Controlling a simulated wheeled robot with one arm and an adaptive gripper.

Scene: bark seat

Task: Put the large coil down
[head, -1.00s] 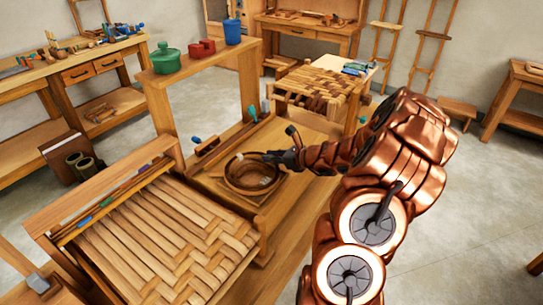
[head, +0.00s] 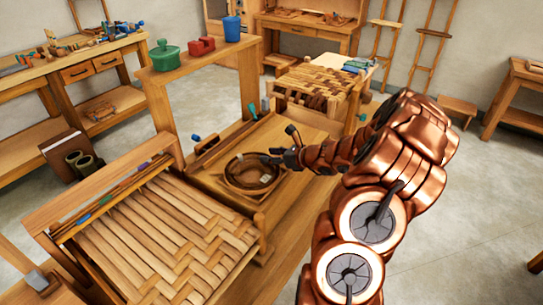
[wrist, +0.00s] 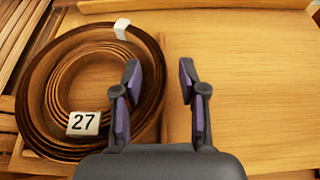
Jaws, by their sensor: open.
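The large coil (head: 252,173) is a brown rolled strip lying flat on a wooden bench top, in the middle of the head view. In the wrist view the coil (wrist: 40,85) fills the left side, with a white tag marked 27 (wrist: 83,123) on its near edge and a small white clip (wrist: 121,28) on its far edge. In the head view my gripper (head: 280,157) is at the coil's right edge.
A woven bark seat (head: 165,240) is at the front left. A shelf above the bench carries a green pot (head: 164,56), a red block (head: 201,46) and a blue cup (head: 232,28). Bare bench top (wrist: 240,80) lies right of the coil.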

